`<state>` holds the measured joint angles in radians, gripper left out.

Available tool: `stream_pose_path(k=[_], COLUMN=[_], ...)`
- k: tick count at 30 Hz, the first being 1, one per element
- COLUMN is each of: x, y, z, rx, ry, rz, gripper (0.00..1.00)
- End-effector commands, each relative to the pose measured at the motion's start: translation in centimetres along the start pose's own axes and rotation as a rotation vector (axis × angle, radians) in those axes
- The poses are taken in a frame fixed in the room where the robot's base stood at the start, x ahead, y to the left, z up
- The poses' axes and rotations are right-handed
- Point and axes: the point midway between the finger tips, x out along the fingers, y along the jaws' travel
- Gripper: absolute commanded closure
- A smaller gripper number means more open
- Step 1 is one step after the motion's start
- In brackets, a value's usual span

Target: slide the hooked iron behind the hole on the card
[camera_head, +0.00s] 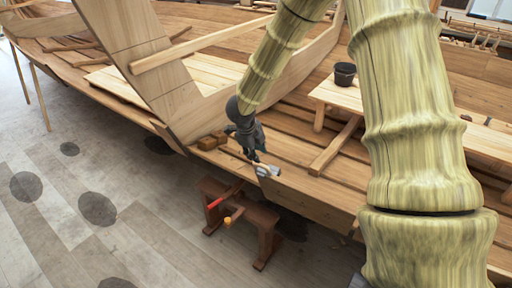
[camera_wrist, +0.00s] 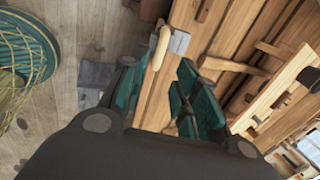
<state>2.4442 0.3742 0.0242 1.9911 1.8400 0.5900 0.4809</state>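My gripper (camera_head: 252,151) is low over the edge of the hull planking in the head view. In the wrist view its teal fingers (camera_wrist: 158,97) stand apart, with no object clearly held between them. A grey metal piece with a pale wooden handle (camera_head: 266,170) is at the plank edge just below the gripper. In the wrist view its grey metal part (camera_wrist: 180,42) and wooden handle (camera_wrist: 162,46) show beyond the fingertips. I cannot tell whether this is the hooked iron, or whether a finger touches it. I cannot make out the card or its hole.
A low brown bench (camera_head: 262,215) stands below the plank edge, with a red-handled tool (camera_head: 215,203) and a yellow-ended tool (camera_head: 235,215) by it. Wooden blocks (camera_head: 211,141) lie left of the gripper. A dark bucket (camera_head: 345,74) stands on a pale board. Open floor lies left.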

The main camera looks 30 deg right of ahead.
Motion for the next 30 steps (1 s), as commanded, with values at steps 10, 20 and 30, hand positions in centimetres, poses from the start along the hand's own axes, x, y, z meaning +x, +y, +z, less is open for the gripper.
stream_pose_path(k=[10, 20, 30], x=[1.8, 4.8, 7.7], y=[0.1, 0.1, 0.1], z=[0.0, 0.0, 0.0], rx=[0.001, -0.001, 0.0], ry=[0.001, 0.0, 0.001], rz=[0.0, 0.0, 0.001], gripper=[0.7, 0.7, 0.7])
